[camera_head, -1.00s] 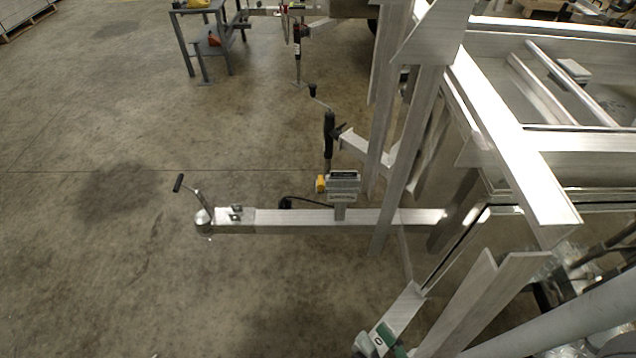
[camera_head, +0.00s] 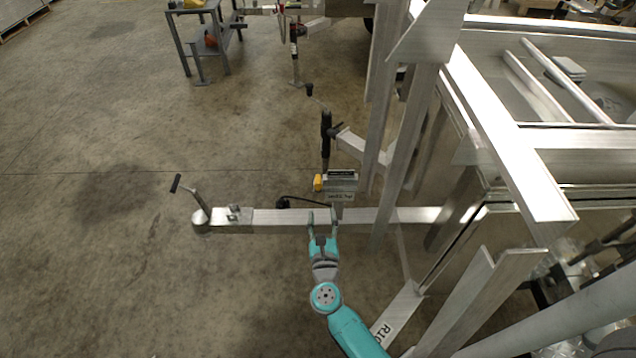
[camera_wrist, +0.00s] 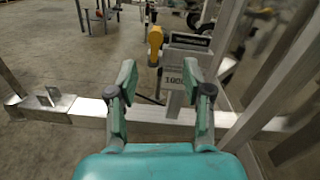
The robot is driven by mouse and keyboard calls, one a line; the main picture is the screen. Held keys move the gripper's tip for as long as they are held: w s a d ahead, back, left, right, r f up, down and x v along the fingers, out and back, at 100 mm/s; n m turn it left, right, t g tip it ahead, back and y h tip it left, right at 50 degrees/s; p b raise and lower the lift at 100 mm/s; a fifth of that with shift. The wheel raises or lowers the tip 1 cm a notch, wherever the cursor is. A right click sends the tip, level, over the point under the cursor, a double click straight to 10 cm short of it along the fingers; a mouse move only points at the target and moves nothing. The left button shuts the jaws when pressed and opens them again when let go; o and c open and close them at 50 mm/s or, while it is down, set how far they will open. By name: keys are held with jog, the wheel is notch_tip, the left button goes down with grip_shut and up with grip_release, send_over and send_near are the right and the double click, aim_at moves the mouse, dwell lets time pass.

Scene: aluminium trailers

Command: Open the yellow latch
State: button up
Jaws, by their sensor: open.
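The yellow latch (camera_head: 318,183) is a small yellow piece at the left side of a grey metal box (camera_head: 341,182) on the trailer's tongue. In the wrist view the yellow latch (camera_wrist: 155,42) stands upright left of the box (camera_wrist: 187,70), beyond my fingertips. My gripper (camera_head: 322,218) is at the near side of the tongue beam, just short of the box and latch. In the wrist view my gripper (camera_wrist: 158,75) is open and empty, with its two fingers apart on either side of the box's post.
The aluminium tongue beam (camera_head: 275,219) runs across in front, ending left at a coupler (camera_head: 201,218) with a crank handle. Upright aluminium posts (camera_head: 405,140) and the trailer frame (camera_head: 515,150) stand at right. A black jack (camera_head: 326,138) rises behind the box. Left floor is clear.

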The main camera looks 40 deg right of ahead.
aim_at(318, 186)
jog(key=w+d, duration=0.2)
jog(key=w, duration=0.1)
jog(key=w+d+m, duration=0.1)
jog(key=w+d, duration=0.1)
jog(key=w, duration=0.2)
jog(key=w+d+m, duration=0.1)
jog(key=w+d, duration=0.1)
jog(key=w, duration=0.2)
jog(key=shift+w+d+f, duration=0.1)
jog(key=shift+w+d, duration=0.05)
jog(key=shift+d, duration=0.1)
grip_shut()
